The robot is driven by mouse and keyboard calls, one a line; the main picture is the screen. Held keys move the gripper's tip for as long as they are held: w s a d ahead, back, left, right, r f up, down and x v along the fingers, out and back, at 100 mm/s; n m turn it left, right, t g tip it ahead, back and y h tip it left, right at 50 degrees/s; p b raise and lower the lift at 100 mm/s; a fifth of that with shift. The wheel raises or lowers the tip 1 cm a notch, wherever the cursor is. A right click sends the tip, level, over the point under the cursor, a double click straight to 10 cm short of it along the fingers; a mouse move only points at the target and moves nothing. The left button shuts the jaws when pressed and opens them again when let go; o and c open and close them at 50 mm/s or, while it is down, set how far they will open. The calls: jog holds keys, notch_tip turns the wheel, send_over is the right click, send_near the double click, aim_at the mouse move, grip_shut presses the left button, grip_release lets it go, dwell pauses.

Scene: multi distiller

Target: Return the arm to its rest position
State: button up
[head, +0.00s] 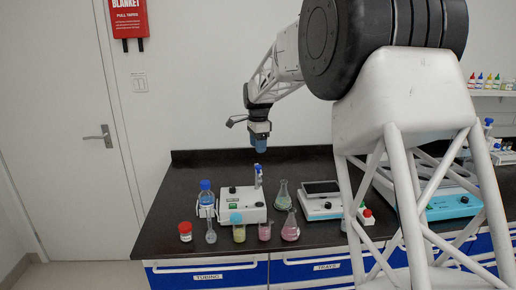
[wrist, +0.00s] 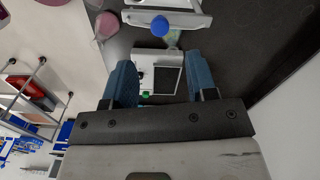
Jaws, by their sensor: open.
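My arm reaches over the dark lab bench from the right in the head view. My gripper (head: 260,141) hangs above the back part of the bench, pointing down, apart from everything below it. In the wrist view, the two blue fingers of my gripper (wrist: 158,80) are spread with nothing held between them. A white device with a dark panel (wrist: 167,80) shows beyond and between the fingers. The gripper is open and empty.
Below stand a blue-capped bottle (head: 206,196), a white instrument (head: 242,199), several flasks and small containers, a red-lidded jar (head: 185,232) and a balance (head: 321,199). A wall is behind the bench. The air around the gripper is free.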

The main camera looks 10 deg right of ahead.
jog(key=shift+s+d+r, duration=0.15)
jog(key=shift+s+r, duration=0.15)
jog(key=shift+s, duration=0.15)
jog(key=s+d+r+n, duration=0.2)
jog(key=s+n, duration=0.1)
jog(key=s, duration=0.7)
jog(key=s+d+r+n+t, duration=0.1)
jog(key=s+d+r+n, duration=0.1)
jog(key=s, duration=0.8)
jog(key=s+d+r+n, duration=0.2)
jog(key=s+n, duration=0.1)
jog(key=s, duration=0.6)
jog(key=s+d+f+n, duration=0.1)
jog(key=s+f+n, duration=0.2)
jog(key=s, duration=1)
jog(key=s+d+f+n+t, duration=0.1)
jog(key=s+f+n, duration=0.3)
jog(key=s, duration=1)
jog(key=shift+s+d+f+t, duration=0.15)
jog(key=shift+d+f+t, duration=0.2)
jog(key=shift+f, duration=0.6)
